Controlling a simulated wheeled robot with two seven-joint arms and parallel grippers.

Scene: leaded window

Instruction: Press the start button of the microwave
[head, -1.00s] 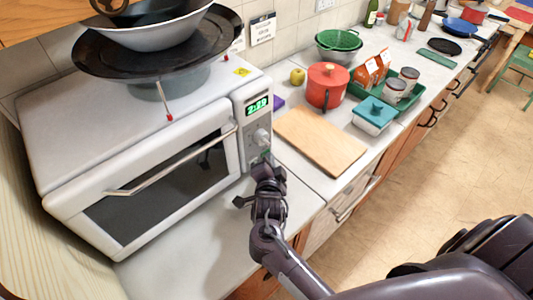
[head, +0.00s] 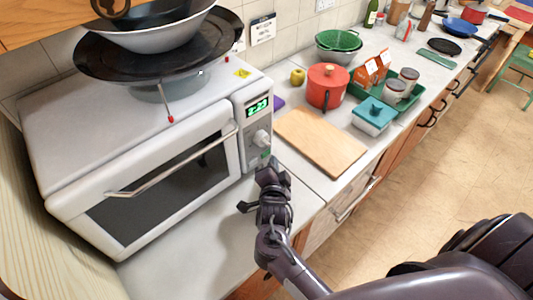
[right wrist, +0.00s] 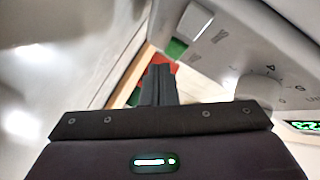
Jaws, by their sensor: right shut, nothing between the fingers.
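The white microwave (head: 150,195) stands on the counter at the left, its door closed. Its right-hand panel has a lit green display (head: 257,106), a round knob (head: 260,138) and a small green button (head: 265,155) low down. In the right wrist view, the green button (right wrist: 177,47) shows beside a pale square button (right wrist: 194,20), with the knob (right wrist: 258,88) to their right. My right gripper (head: 271,163) is shut and empty, its tips just in front of and below the panel's lower part. I cannot tell whether they touch it. My left gripper is not in view.
A black pan and grey bowl (head: 160,45) are stacked on the microwave. A wooden board (head: 320,142), a red pot (head: 327,86) and a green tray (head: 404,98) stand farther right. The counter in front of the microwave (head: 210,235) is clear.

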